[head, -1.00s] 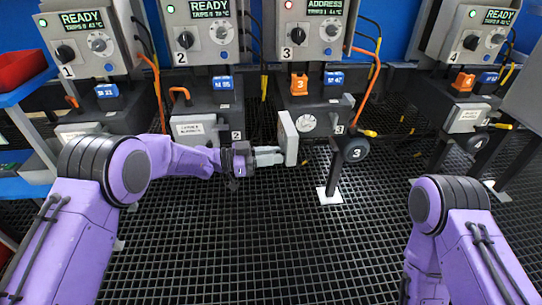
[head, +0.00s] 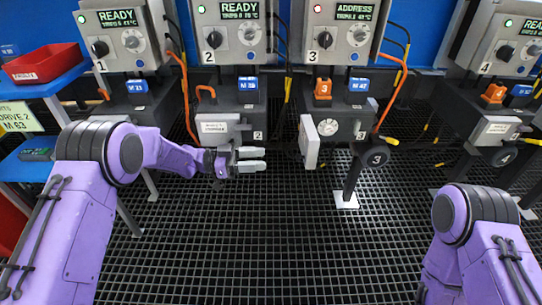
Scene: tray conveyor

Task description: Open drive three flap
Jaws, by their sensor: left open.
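The drive three flap (head: 309,143) is a pale grey plate on the front of the drive three unit. It stands swung out to the left, seen at an angle, and a round white dial (head: 328,127) shows beside it. My left gripper (head: 263,160) is open and empty, to the left of the flap and a little lower, with a visible gap between them. My right arm is at the lower right, and its gripper is out of view.
Above the flap is control box three (head: 334,30), whose screen reads ADDRESS. An orange tag (head: 323,91) and a blue tag (head: 358,85) sit below it. The black wheel marked 3 (head: 376,155) is to the right. The black grid floor (head: 270,240) is clear.

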